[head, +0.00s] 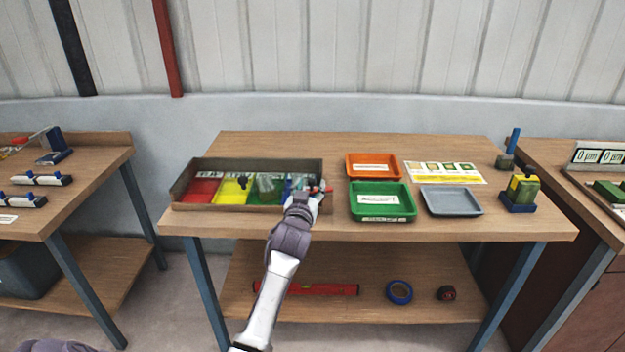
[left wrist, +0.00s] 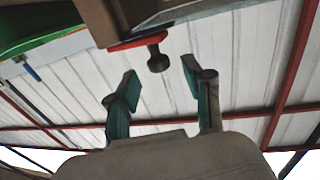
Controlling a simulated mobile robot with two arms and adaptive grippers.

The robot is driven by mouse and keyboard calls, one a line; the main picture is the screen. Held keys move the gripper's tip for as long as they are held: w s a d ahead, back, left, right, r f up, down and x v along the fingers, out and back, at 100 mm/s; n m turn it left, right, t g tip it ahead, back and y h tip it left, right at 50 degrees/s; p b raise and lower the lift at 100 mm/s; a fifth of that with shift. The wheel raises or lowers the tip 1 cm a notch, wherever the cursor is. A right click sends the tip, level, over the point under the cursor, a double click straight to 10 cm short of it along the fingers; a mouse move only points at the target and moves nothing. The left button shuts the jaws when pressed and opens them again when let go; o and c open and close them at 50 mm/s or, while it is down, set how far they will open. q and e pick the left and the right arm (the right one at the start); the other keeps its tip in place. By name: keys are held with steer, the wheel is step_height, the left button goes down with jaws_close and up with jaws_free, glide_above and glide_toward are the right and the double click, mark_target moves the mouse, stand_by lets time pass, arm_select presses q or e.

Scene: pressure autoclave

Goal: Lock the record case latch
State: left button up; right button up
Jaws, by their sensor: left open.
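The case (head: 180,190) is a shallow brown open box with red, yellow, green and blue sections, at the left of the middle bench. A red latch-like part (head: 327,188) shows at its right end. In the left wrist view, a red lever (left wrist: 140,42) with a dark round knob (left wrist: 158,60) sticks out from under a brown edge. My left gripper (head: 302,200) is at the case's front right corner. Its two teal-padded fingers (left wrist: 161,88) are apart and empty, with the knob ahead of the gap, not visibly touched. The gripper hides part of the corner.
On the bench stand an orange tray (head: 373,158), a green tray (head: 357,208), a grey tray (head: 451,203), a colour card (head: 445,171) and a yellow-green block on a blue base (head: 523,190). The bench front (head: 400,233) is clear. Other benches flank both sides.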

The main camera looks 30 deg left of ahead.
mark_target(311, 181)
arm_select(q)
steer(key=shift+x, duration=1.75)
jaws_close()
